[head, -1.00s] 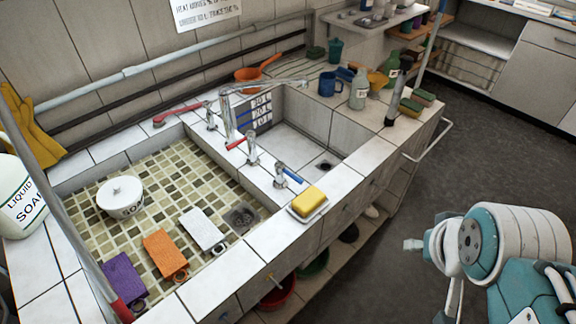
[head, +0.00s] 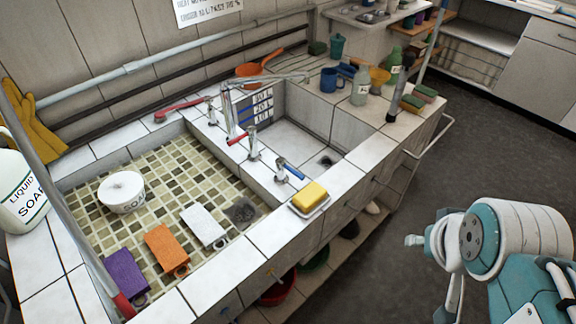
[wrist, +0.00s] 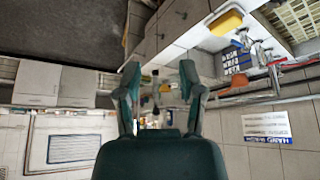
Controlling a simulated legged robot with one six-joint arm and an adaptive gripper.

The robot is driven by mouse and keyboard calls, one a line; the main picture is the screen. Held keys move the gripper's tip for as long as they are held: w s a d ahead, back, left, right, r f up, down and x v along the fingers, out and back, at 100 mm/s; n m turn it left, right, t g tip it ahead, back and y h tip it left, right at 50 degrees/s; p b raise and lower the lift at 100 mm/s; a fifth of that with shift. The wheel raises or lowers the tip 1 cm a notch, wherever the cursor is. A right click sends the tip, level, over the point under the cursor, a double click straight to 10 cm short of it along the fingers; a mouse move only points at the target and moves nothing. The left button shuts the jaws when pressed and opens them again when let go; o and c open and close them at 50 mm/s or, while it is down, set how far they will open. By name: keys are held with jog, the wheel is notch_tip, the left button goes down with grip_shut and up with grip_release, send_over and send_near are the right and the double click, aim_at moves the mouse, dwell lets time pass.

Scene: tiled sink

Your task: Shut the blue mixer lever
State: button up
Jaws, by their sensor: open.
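The blue lever (head: 292,170) sits on a chrome tap on the ledge between the two basins, just behind the yellow sponge. It points right and slightly down in the head view. A similar tap with a red lever (head: 237,139) stands farther back on the same ledge. My gripper (wrist: 160,78) is open and empty in the wrist view, its two dark green fingers spread apart. In the head view my arm is at the lower right, well apart from the taps over the floor.
A yellow sponge (head: 310,194) lies on a dish at the sink's front edge. A white pot (head: 121,192) stands in the tiled basin. A blue mug (head: 331,78) and bottles stand on the right counter. A rail (head: 434,140) sticks out there. Floor in front is clear.

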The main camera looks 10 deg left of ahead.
jog(key=shift+w+a+r, duration=0.1)
jog(key=shift+w, duration=0.1)
grip_shut()
jog(key=w+a+m+g, duration=0.2)
jog(key=w+a+m, duration=0.1)
jog(key=w+a, duration=0.95)
jog(key=m+h, duration=0.2)
jog(key=m, duration=0.1)
send_near(291, 170)
jog(key=s+a+r, duration=0.2)
jog(key=s, duration=0.3)
jog(key=shift+g, duration=0.4)
jog(key=x, duration=1)
jog(key=shift+f, duration=0.15)
jog(key=shift+w+d+f+m, duration=0.15)
jog(key=shift+w+d, duration=0.2)
jog(key=shift+w, duration=0.2)
jog(key=shift+w+d+r+m, duration=0.15)
jog(key=shift+w+d, duration=0.2)
jog(key=shift+w, duration=0.2)
jog(key=shift+w+d+f, duration=0.15)
jog(key=shift+w+d, duration=0.25)
jog(key=shift+w, duration=0.1)
